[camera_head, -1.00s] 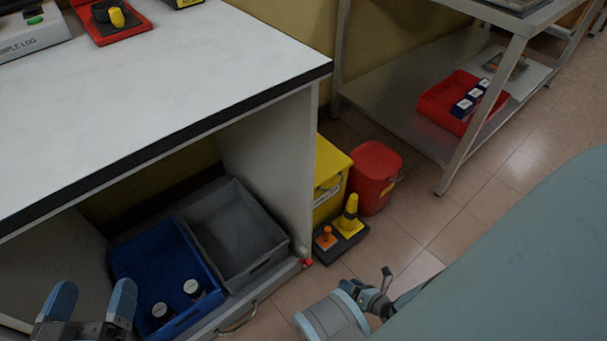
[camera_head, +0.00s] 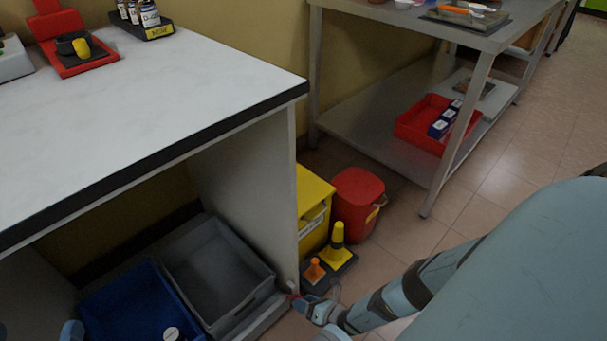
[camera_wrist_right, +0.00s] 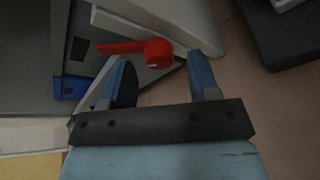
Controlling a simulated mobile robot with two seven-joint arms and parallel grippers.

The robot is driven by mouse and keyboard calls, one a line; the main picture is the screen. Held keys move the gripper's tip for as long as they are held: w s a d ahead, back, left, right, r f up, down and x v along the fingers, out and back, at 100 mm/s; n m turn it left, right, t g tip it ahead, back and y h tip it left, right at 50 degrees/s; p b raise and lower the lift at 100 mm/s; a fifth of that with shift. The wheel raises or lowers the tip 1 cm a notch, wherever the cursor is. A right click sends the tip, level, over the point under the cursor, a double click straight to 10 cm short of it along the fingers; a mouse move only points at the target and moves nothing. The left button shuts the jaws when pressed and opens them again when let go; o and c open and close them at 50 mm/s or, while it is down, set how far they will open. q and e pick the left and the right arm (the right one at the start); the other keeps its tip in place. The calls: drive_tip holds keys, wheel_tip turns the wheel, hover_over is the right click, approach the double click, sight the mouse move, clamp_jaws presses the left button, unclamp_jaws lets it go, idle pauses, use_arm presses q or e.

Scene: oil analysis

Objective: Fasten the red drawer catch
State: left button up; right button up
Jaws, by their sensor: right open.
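The red drawer catch (camera_wrist_right: 158,52) shows in the right wrist view as a round red knob with a flat arm pointing left, at the corner of the pale drawer front. In the head view only a small red bit of the catch (camera_head: 292,297) shows, at the drawer's right end. My right gripper (camera_wrist_right: 160,72) is open, with one blue finger on each side of the knob. I cannot tell whether they touch it. In the head view the right gripper (camera_head: 308,304) is beside the catch. Only a fingertip of my left gripper (camera_head: 72,331) shows at the lower left edge.
The drawer holds a grey bin (camera_head: 215,275) and a blue bin (camera_head: 130,305) under the white table (camera_head: 190,75). A black base with yellow and orange cones (camera_head: 328,262), a yellow bin (camera_head: 312,205) and a red bucket (camera_head: 355,200) stand close behind my right gripper.

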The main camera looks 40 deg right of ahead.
use_arm(q)
drive_tip(key=shift+r, duration=0.1)
use_arm(e)
drive_tip(key=shift+w+a+f, duration=0.1)
drive_tip(key=shift+w, duration=0.2)
drive_tip(key=c, duration=0.9)
use_arm(q)
drive_tip(key=shift+s+p, duration=0.15)
drive_tip(key=shift+p, duration=0.15)
use_arm(e)
drive_tip(key=n+h, duration=0.1)
drive_tip(key=n, duration=0.1)
drive_tip(key=n+h, duration=0.2)
drive_tip(key=n, duration=0.1)
drive_tip(key=n+h, duration=0.1)
drive_tip(key=n, duration=0.1)
drive_tip(key=shift+a+n+h, duration=0.3)
drive_tip(key=shift+a, duration=0.05)
use_arm(q)
drive_tip(key=shift+r, duration=0.1)
